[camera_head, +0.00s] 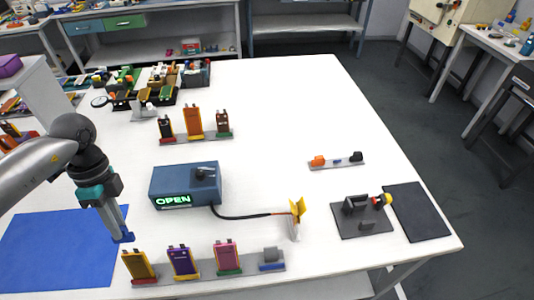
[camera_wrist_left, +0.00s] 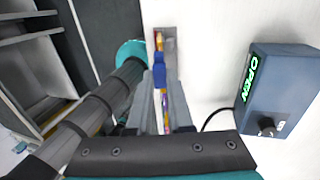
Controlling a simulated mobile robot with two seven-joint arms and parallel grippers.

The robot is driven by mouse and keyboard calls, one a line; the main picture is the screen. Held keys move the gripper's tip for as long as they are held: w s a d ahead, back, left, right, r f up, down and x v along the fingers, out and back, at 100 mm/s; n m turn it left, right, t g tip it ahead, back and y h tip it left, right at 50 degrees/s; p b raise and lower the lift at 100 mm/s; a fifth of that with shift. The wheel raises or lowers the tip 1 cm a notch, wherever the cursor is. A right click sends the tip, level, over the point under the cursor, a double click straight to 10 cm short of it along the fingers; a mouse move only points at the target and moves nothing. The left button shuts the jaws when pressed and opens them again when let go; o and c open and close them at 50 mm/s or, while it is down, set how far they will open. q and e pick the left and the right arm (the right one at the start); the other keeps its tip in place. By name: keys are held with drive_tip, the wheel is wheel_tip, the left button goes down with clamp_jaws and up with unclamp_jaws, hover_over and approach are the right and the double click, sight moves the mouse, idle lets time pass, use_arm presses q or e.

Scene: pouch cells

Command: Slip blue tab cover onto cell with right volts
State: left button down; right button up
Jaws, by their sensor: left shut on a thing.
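My left gripper (camera_head: 121,232) is shut on the blue tab cover (camera_head: 124,238), which also shows between the fingertips in the left wrist view (camera_wrist_left: 159,72). It is above the table's left front, over the left end of the front rack. That rack (camera_head: 208,268) holds a yellow cell (camera_head: 138,265), a purple cell (camera_head: 182,261) and a pink cell (camera_head: 226,254), upright with tabs up. My right gripper is out of view.
A small strip (camera_head: 336,163) carries an orange and a black piece. A dark fixture (camera_head: 361,216) and black mat (camera_head: 416,211) lie right; a blue mat (camera_head: 50,250) lies left.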

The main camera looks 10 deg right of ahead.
use_arm(q)
drive_tip(key=shift+f, duration=0.3)
drive_tip(key=shift+r, duration=0.1)
idle(0.5)
drive_tip(key=shift+x, duration=1.15)
drive_tip(key=shift+b+x, duration=0.45)
drive_tip(key=shift+x, duration=0.4)
